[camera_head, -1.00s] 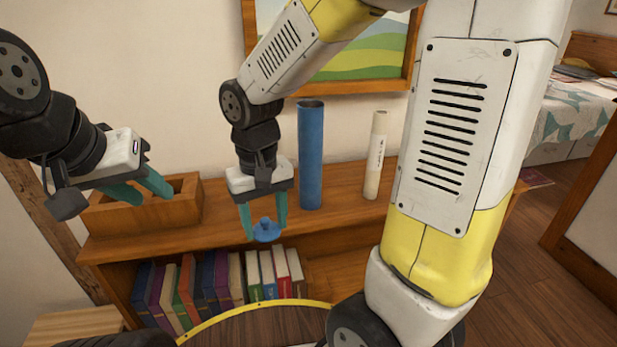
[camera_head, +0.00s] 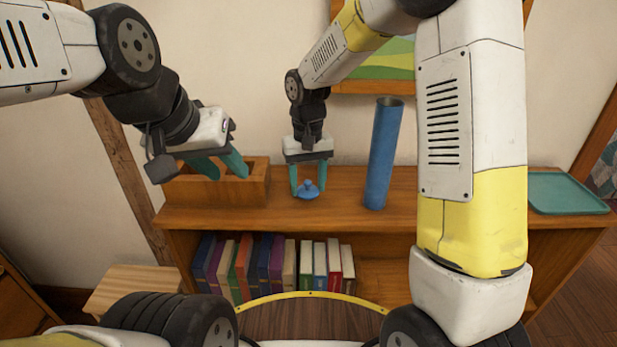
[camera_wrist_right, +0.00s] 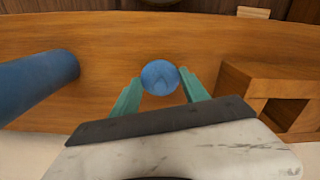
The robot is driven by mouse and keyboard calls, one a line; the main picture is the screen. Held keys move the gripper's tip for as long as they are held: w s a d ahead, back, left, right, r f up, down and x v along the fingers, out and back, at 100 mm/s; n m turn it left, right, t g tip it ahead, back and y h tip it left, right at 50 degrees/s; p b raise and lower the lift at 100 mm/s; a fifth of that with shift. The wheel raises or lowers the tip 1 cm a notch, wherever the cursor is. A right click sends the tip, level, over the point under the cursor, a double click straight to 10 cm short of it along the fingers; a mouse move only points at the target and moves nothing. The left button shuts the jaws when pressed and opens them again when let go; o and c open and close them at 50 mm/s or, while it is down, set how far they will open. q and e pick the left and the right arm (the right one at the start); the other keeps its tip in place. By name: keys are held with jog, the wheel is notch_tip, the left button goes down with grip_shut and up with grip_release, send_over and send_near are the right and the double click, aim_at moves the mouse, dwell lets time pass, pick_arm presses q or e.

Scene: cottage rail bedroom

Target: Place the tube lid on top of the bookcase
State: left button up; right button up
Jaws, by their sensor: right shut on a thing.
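The tube lid (camera_head: 308,191) is a small blue knobbed cap. My right gripper (camera_head: 308,188) is shut on it, fingers pointing down, over the bookcase top. The right wrist view also shows the lid (camera_wrist_right: 160,77) between the teal fingertips, with wood behind it. I cannot tell whether the lid touches the surface. The wooden bookcase (camera_head: 450,215) has a long flat top. The blue tube (camera_head: 384,155) stands on it, right of the lid. My left gripper (camera_head: 220,168) is open and empty, by the wooden box.
An open wooden box (camera_head: 262,183) stands on the bookcase top, left of the lid. A green tray (camera_head: 566,193) lies at the right end. Several books (camera_head: 275,265) fill the shelf below. A wooden stool (camera_head: 135,285) is at lower left. Bare top lies around the lid.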

aim_at(308, 182)
jog(key=shift+f, duration=0.9)
jog(key=shift+f, duration=0.1)
jog(key=o, duration=1.3)
jog(key=shift+o, duration=0.2)
notch_tip(308, 182, up, 12)
jog(key=shift+f, duration=0.15)
jog(key=s+d+r+m+t+y, duration=0.1)
jog(key=s+d+r+t, duration=0.2)
jog(key=s+d, duration=0.4)
jog(key=s+d+r+m+t+y, duration=0.1)
jog(key=s+d+r+t, duration=0.2)
jog(key=s+d, duration=0.5)
jog(key=s, duration=0.3)
jog(key=shift+s+r, duration=0.4)
